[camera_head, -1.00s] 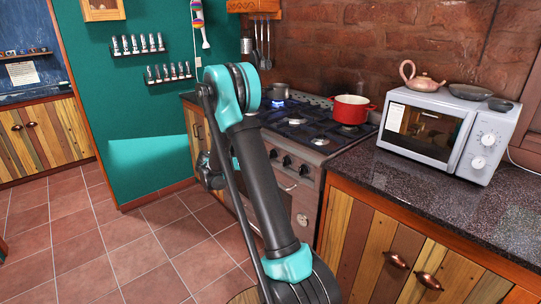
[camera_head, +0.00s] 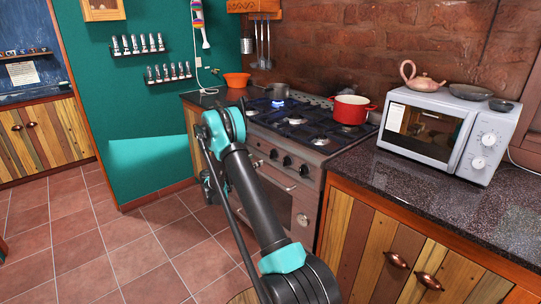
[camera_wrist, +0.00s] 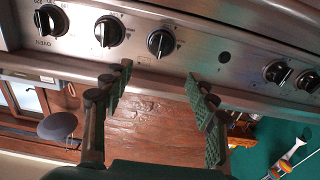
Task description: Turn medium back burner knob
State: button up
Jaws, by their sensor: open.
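The stove (camera_head: 298,142) stands against the brick wall, with dark knobs (camera_head: 287,161) along its front panel. In the wrist view the panel runs across the top with lettering upside down. An oven-labelled knob (camera_wrist: 50,20), a second knob (camera_wrist: 109,31) and a third knob (camera_wrist: 160,42) lie left of centre. Two more knobs (camera_wrist: 277,73) (camera_wrist: 308,80) are at the right. I cannot tell which is the medium back one. My gripper (camera_wrist: 158,79) is open and empty, its fingertips just below the panel, under the third knob and apart from it. My arm hides most of it in the head view.
A blue flame (camera_head: 278,102) burns at the back left burner. A red pot (camera_head: 351,109) sits at the back right, a grey pot (camera_head: 277,90) behind the left side. The oven handle (camera_head: 275,178) crosses below the knobs. A microwave (camera_head: 446,131) stands on the right counter.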

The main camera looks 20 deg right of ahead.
aim_at(272, 155)
jog(key=x, duration=1.1)
jog(key=shift+d, duration=0.2)
jog(key=c, duration=1.1)
